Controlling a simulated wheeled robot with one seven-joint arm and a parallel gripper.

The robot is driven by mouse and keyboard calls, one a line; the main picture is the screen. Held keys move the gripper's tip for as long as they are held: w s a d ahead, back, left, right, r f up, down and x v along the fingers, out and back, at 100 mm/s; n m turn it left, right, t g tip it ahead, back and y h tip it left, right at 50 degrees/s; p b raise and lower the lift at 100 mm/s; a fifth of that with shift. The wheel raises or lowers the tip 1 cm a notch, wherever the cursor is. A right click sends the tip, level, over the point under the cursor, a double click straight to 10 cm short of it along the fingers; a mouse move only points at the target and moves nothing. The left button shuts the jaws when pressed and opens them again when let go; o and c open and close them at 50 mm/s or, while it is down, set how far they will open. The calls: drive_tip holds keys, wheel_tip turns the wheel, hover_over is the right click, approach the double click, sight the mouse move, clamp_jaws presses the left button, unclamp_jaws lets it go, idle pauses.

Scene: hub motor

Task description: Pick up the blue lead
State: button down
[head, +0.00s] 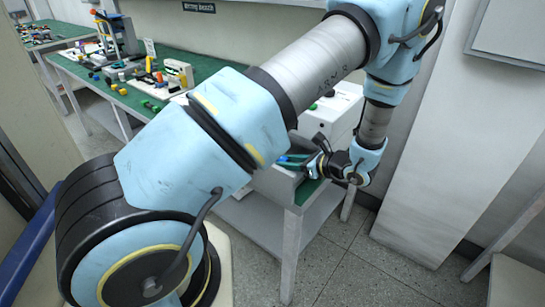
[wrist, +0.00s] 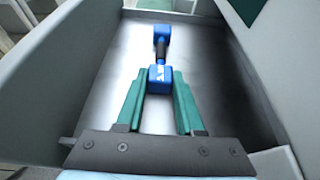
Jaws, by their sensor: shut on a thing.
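The blue lead (wrist: 161,47) shows in the wrist view as two blue blocks joined by a black middle part. It lies lengthwise in a grey metal-floored tray (wrist: 215,75), pointing away from me. My gripper (wrist: 160,76) has its two green fingers shut on the near blue block, one on each side. In the head view my gripper (head: 292,159) is at the tray beside the white box, at the near end of the green bench. The lead is too small there to make out clearly.
Tray walls (wrist: 60,65) rise close on both sides of my gripper. In the head view a white box (head: 332,110) stands behind the tray. The green bench (head: 205,68) holds several small parts and devices to the left. Floor (head: 350,265) is clear at the right.

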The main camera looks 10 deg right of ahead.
drive_tip(key=shift+r, duration=0.1)
wheel_tip(320, 180, up, 10)
drive_tip(key=b, duration=0.2)
idle(0.4)
idle(0.4)
